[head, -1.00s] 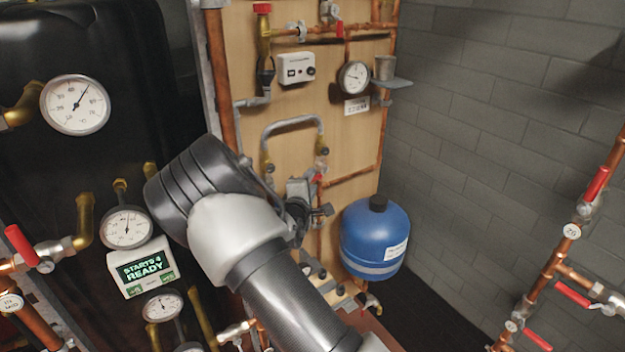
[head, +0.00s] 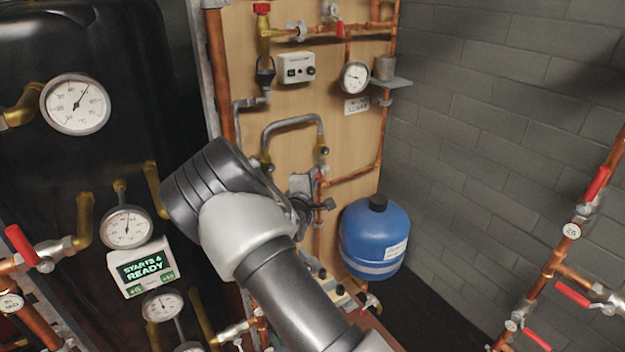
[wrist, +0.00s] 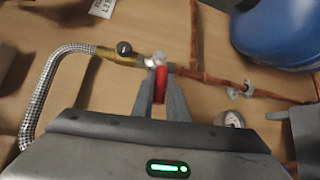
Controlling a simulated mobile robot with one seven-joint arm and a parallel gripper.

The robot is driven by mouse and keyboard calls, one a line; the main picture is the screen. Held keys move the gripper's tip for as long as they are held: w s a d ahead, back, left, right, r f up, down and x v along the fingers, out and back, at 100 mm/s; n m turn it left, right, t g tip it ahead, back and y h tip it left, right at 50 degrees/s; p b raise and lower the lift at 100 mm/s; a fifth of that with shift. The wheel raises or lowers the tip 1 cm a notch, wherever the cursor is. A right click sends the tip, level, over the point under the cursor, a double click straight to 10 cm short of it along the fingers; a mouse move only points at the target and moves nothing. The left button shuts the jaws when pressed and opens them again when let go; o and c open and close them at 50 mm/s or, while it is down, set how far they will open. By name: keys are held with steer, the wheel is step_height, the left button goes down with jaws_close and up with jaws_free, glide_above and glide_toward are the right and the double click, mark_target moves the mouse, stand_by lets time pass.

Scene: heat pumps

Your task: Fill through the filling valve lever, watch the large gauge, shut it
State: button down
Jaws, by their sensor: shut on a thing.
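The filling valve's red lever (wrist: 160,84) sits between the two fingers of my gripper (wrist: 160,97) in the wrist view. The fingers are shut on it. The valve joins a braided hose (wrist: 40,92) to a copper pipe. In the head view my gripper (head: 317,203) is at the board below the hose loop (head: 292,124), and my arm hides part of that area. A round white gauge (head: 354,77) is on the board at upper right. A larger round gauge (head: 75,104) is on the black tank at left. I cannot read either pressure exactly.
A blue vessel (head: 376,240) hangs close to the right of my gripper. A control box (head: 297,68) and a small cup (head: 385,68) on a shelf are above. Copper pipes with red levers (head: 597,184) stand at far right. A display (head: 143,268) reads ready.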

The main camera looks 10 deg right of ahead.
steer(key=shift+f+n+t+b, duration=0.3)
steer(key=shift+f+b, duration=0.3)
steer(key=shift+b, duration=0.35)
steer(key=f+n+t+b, duration=0.1)
steer(key=b, duration=0.3)
steer(key=f+n+t+h+b, duration=0.1)
steer(key=n+t+b, duration=0.1)
steer(key=b, duration=0.2)
steer(key=d+f+n+t+b, duration=0.1)
steer(key=n+b, duration=0.1)
steer(key=b, duration=0.2)
steer(key=shift+w+t, duration=0.2)
steer(key=shift+t, duration=0.1)
steer(key=shift+d+r+b, duration=0.1)
steer(key=shift+r+b, duration=0.05)
steer(key=shift+b, duration=0.2)
steer(key=c, duration=1.7)
jaws_free()
steer(key=shift+c, duration=0.2)
